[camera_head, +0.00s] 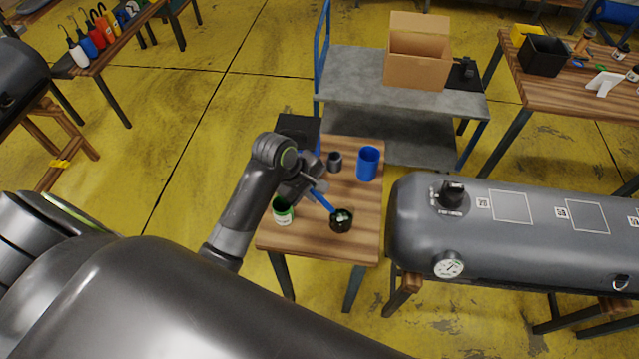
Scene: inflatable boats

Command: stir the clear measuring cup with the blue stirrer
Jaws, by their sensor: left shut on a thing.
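My left gripper (312,185) is over the small wooden table, shut on the blue stirrer (323,201). The stirrer slants down to the right, and its lower end meets the small cup (342,221) near the table's front right. This cup looks dark with pale and green patches inside; it seems to be the clear measuring cup, but its clearness is hard to tell. I cannot tell how deep the stirrer tip reaches into it. My right gripper is not in view.
A green and white can (283,212) stands left of the cup. A blue cup (367,164) and a small grey cup (334,161) stand farther back. A black box (298,130) is at the back left. A grey boat tube (520,228) lies close to the table's right.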

